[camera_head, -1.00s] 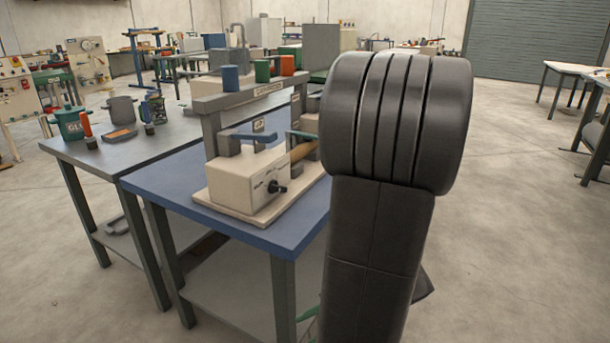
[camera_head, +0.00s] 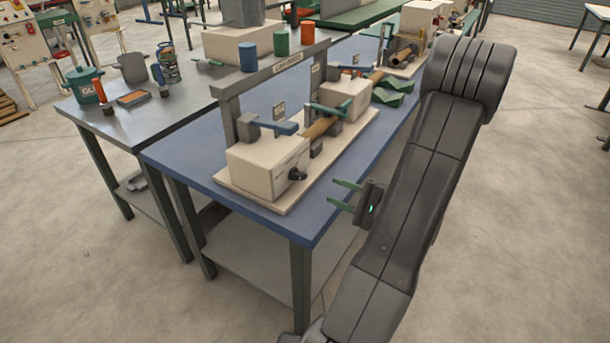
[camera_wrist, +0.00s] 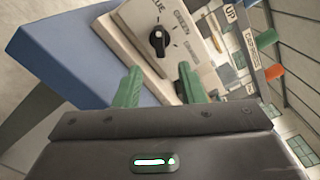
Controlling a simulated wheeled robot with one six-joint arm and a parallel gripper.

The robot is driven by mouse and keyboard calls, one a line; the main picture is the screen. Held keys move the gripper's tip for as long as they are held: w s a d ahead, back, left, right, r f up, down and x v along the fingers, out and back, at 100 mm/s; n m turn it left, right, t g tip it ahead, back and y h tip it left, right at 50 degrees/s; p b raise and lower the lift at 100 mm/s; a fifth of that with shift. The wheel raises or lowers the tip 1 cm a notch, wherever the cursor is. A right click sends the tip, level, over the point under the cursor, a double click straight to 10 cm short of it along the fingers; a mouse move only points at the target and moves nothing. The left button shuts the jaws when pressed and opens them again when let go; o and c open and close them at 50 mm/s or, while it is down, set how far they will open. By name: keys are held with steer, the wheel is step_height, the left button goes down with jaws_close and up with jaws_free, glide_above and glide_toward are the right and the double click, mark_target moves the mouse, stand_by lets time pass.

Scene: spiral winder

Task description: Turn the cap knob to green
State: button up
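The cap knob (camera_head: 297,174) is a small black knob on the front of a cream box (camera_head: 262,172) on the winder. In the wrist view the knob (camera_wrist: 158,42) has a light pointer mark, and the labels around it include a partly cut-off blue one, GREEN and a third, less readable one. The pointer seems to face the blue label rather than GREEN. My gripper (camera_head: 337,194) has green fingers, spread apart and empty, to the right of the knob beyond the table edge. In the wrist view the fingers (camera_wrist: 160,72) stand short of the knob, not touching it.
Blue (camera_head: 249,56), green (camera_head: 281,43) and orange (camera_head: 307,32) caps stand on the grey crossbar above. A lever with a blue handle (camera_head: 272,126) sits above the box. The blue table (camera_head: 195,155) has its near edge below the winder. Open floor lies to the right.

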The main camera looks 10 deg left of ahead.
mark_target(303, 178)
steer(key=p+x, duration=0.1)
steer(key=x, duration=0.9)
steer(key=shift+a, duration=0.2)
steer(key=shift+c, duration=0.5)
jaws_close()
